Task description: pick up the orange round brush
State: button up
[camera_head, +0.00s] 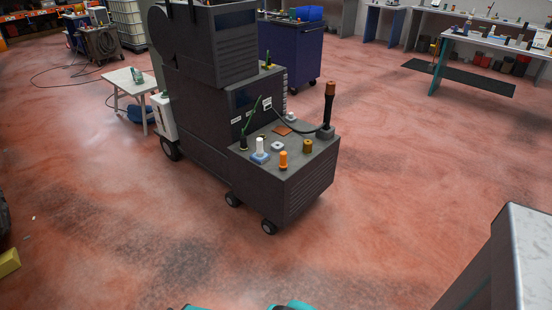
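A small upright orange object (283,160), which looks like the orange round brush, stands near the front edge of the low top of a dark grey wheeled machine (262,175). It is too small to make out bristles. A white cylinder on a blue base (260,150) stands to its left, and a brownish-yellow round piece (308,146) stands to its right. My gripper is not in view.
A black post with an orange-brown top (330,105) rises at the machine's right corner, with a cable near it. A white table (131,83) stands behind left. A grey-topped bench (530,250) fills the lower right. The red floor in front is clear. Teal parts show at the bottom edge.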

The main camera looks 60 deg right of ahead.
aim_at(283, 164)
jog(key=z, duration=0.4)
jog(key=i, duration=1.05)
jog(key=z, duration=0.5)
